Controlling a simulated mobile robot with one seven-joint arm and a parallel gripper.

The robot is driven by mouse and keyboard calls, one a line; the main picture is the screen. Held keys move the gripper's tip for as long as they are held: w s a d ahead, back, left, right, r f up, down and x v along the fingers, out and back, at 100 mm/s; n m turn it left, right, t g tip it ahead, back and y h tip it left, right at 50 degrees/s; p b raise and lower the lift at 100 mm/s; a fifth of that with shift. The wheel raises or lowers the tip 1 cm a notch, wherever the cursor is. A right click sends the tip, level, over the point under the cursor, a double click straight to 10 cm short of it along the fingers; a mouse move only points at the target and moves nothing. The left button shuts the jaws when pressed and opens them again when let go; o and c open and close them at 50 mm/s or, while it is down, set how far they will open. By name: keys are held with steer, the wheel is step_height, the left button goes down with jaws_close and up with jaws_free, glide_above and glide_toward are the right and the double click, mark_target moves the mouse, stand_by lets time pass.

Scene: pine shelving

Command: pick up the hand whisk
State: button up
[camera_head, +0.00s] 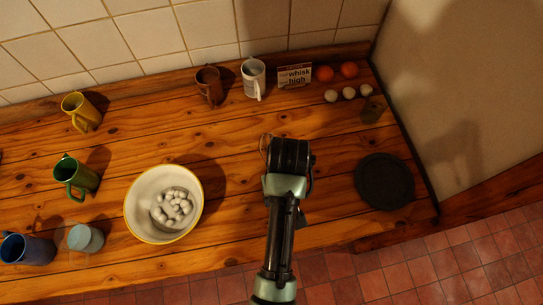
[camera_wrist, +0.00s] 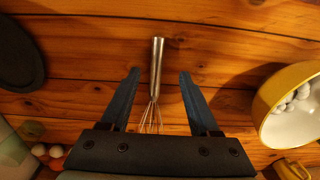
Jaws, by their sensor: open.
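The hand whisk (camera_wrist: 157,68) lies on the wooden counter in the wrist view, its metal handle pointing to the top of the picture and its wire loops toward my gripper's body. My gripper (camera_wrist: 160,74) is open, with one dark finger on each side of the whisk and a gap to the handle on both sides. The wire end is partly hidden by the gripper body. In the head view my gripper (camera_head: 288,155) is over the middle of the counter and hides most or all of the whisk.
A cream bowl (camera_head: 134,206) holding white egg-like pieces stands left of my arm. A dark round plate (camera_head: 384,181) lies to the right. Mugs, a small card (camera_head: 295,76), eggs and two orange-red round items line the back. More mugs (camera_head: 76,178) stand at left. A wall closes the right side.

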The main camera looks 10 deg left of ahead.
steer(key=shift+w+d+f+p, duration=0.1)
steer(key=shift+f+p, duration=0.2)
steer(key=shift+f, duration=1.6)
steer(key=shift+w+f+p, duration=0.1)
steer(key=shift+f+p, duration=0.2)
steer(key=shift+f, duration=1.55)
steer(key=shift+c, duration=0.3)
jaws_close()
